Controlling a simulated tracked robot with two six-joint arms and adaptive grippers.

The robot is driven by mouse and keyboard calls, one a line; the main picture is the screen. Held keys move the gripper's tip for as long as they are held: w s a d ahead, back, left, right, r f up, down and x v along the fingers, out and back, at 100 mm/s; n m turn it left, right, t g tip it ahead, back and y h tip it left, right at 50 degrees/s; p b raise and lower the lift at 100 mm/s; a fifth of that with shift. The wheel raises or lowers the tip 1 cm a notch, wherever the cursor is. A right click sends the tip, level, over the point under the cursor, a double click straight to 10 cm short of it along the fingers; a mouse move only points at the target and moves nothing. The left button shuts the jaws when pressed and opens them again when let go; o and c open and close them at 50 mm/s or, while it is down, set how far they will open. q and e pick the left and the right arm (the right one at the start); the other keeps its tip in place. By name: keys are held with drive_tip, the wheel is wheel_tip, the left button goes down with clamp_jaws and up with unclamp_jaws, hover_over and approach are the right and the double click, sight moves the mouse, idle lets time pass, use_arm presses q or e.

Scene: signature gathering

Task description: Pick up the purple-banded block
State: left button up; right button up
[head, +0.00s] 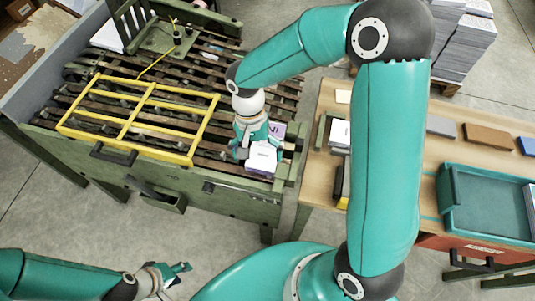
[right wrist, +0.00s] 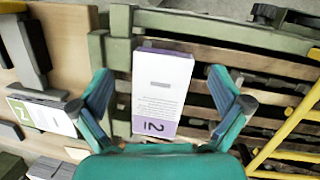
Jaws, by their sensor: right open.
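The purple-banded block (head: 262,158) lies near the right end of the slatted green bench in the head view. In the right wrist view the block (right wrist: 161,88) has a white face with small print, and a purple band with a large 2 at its near end. My right gripper (head: 254,143) is over the block, pointing down. Its open fingers (right wrist: 161,92) stand on either side of the block in the right wrist view, with visible gaps. My left gripper (head: 180,272) is low in the head view, away from the bench; its jaw opening is unclear.
A yellow frame (head: 128,130) lies on the slats to the left. A wooden table (head: 316,160) on the right bears a teal tray (head: 447,205), a brown block (head: 488,137) and a grey block (head: 441,126). Stacks of paper (head: 462,45) stand behind.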

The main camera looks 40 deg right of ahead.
drive_tip(key=shift+m+t+h, duration=0.3)
drive_tip(key=shift+t, duration=0.5)
drive_tip(key=w+r+b, duration=0.1)
drive_tip(key=w+d+r+b, duration=0.1)
drive_tip(key=r, duration=0.1)
drive_tip(key=shift+w+d, duration=0.15)
drive_tip(key=shift+w, duration=0.15)
wheel_tip(320, 180, up, 7)
drive_tip(key=d+m+t+b, duration=0.1)
drive_tip(key=d+t+b, duration=0.1)
drive_tip(key=b, duration=0.2)
hover_over(266, 144)
drive_tip(key=shift+h, duration=0.4)
drive_tip(key=f, duration=0.7)
drive_tip(key=a+f, duration=0.1)
drive_tip(key=f, duration=0.2)
drive_tip(key=shift+s+f, duration=0.25)
drive_tip(key=shift+s, duration=0.05)
drive_tip(key=shift+w+d+f+b, duration=0.1)
drive_tip(key=shift+d+f, duration=0.1)
drive_tip(key=shift+f, duration=0.65)
drive_tip(key=shift+w+d+f+b, duration=0.1)
drive_tip(key=shift+d+f, duration=0.05)
drive_tip(key=shift+f, duration=0.75)
drive_tip(key=shift+d+f+b, duration=0.1)
drive_tip(key=shift+d+f, duration=0.1)
drive_tip(key=shift+f, duration=0.65)
use_arm(q)
wheel_tip(266, 144, down, 9)
